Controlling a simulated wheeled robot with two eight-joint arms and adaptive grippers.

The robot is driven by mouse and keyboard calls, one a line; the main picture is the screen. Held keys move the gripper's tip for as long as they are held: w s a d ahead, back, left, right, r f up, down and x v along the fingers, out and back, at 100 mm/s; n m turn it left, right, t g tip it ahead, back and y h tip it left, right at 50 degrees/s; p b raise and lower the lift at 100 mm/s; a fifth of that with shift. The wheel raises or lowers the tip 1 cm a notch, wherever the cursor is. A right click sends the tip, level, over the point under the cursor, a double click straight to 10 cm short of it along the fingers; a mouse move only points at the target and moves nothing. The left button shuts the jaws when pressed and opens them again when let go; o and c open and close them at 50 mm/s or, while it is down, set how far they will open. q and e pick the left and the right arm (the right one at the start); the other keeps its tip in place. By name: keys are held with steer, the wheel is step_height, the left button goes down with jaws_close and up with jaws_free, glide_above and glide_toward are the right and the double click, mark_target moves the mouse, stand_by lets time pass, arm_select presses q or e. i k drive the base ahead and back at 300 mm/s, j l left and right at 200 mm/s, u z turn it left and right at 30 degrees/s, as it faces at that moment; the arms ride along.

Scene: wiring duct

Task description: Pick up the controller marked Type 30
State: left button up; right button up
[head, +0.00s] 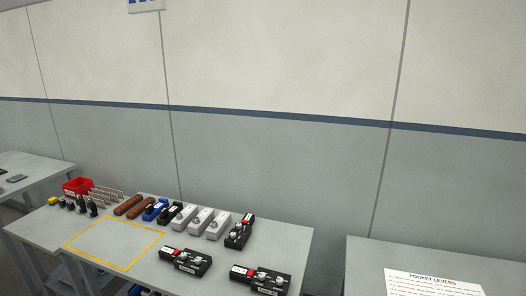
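Three black controllers with red and white parts are on the grey table (299,240). One controller (240,232) stands at the back right, turned lengthwise. Another controller (186,262) lies in the front middle, and a third controller (260,279) lies at the front right. Their labels are too small to read, so I cannot tell which is marked Type 30. Neither of my grippers is in the head view.
A row of grey boxes (201,219), blue and black units and brown blocks (128,205) lines the table's back. A red bin (77,187) is at the left. A yellow outlined area (114,243) is empty. A second table with a "Pocket Levers" sheet (432,284) stands right, across a gap.

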mark_target(268, 287)
steer(key=i+j+z, duration=0.6)
steer(key=z, duration=0.15)
steer(key=i+j+z, duration=0.2)
steer(key=j+z, duration=0.2)
steer(key=j, duration=0.1)
